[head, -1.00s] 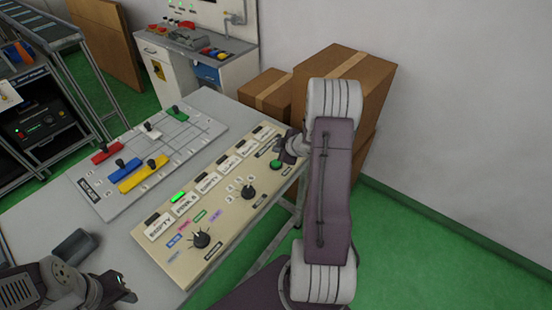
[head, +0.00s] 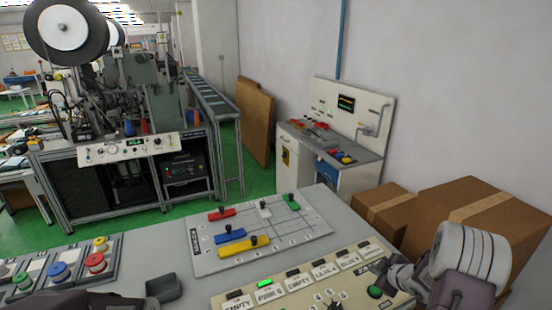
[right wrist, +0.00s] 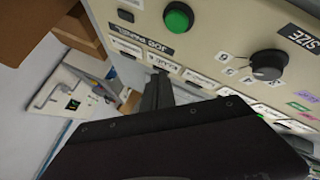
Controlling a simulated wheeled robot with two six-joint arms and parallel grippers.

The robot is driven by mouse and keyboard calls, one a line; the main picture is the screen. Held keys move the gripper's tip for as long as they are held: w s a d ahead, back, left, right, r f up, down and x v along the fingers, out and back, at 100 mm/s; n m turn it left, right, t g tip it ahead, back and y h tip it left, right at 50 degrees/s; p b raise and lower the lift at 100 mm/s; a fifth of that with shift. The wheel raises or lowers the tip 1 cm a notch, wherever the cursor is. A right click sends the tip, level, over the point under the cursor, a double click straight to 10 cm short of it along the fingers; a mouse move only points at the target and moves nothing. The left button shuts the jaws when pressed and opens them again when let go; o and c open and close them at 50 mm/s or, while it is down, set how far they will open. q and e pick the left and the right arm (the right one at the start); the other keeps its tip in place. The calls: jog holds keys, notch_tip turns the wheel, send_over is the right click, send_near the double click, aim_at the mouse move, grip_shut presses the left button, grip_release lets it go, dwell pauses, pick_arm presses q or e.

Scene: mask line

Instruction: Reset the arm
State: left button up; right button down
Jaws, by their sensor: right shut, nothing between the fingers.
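My right gripper (head: 394,270) is at the far right end of the beige control panel (head: 338,270), close to the green button (head: 375,291). In the right wrist view its dark fingers (right wrist: 156,90) are together and empty over the panel's label edge, with the green button (right wrist: 178,17) beyond them. I cannot tell whether it touches the panel. A dark part of my left arm shows at the bottom left of the head view; its gripper is not visible.
A grid board (head: 310,240) with coloured handled blocks lies behind the panel. A small dark tray (head: 164,288) and a row of coloured buttons (head: 60,271) are to the left. Cardboard boxes (head: 455,215) stand close to my right arm. A machine (head: 125,175) stands behind.

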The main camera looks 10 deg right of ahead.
jog(key=w+a+r+n+t+y, duration=0.1)
jog(key=w+a+r, duration=0.1)
jog(key=a+r, duration=0.45)
jog(key=w+a+r+n, duration=0.15)
jog(key=a+r, duration=0.25)
jog(key=a, duration=0.6)
jog(key=s+a+f+m+g, duration=0.2)
jog(key=s+m+g, duration=0.1)
jog(key=s, duration=0.5)
jog(key=s+a+f+m+g, duration=0.2)
jog(key=s+m, duration=0.3)
jog(key=s, duration=0.3)
jog(key=s+a+f+m+g, duration=0.1)
jog(key=s+f+m+g, duration=0.2)
jog(key=s, duration=0.6)
jog(key=shift+a+m+g+h, duration=0.4)
jog(key=shift+m+g, duration=0.15)
jog(key=shift+g, duration=0.05)
jog(key=shift+d, duration=0.15)
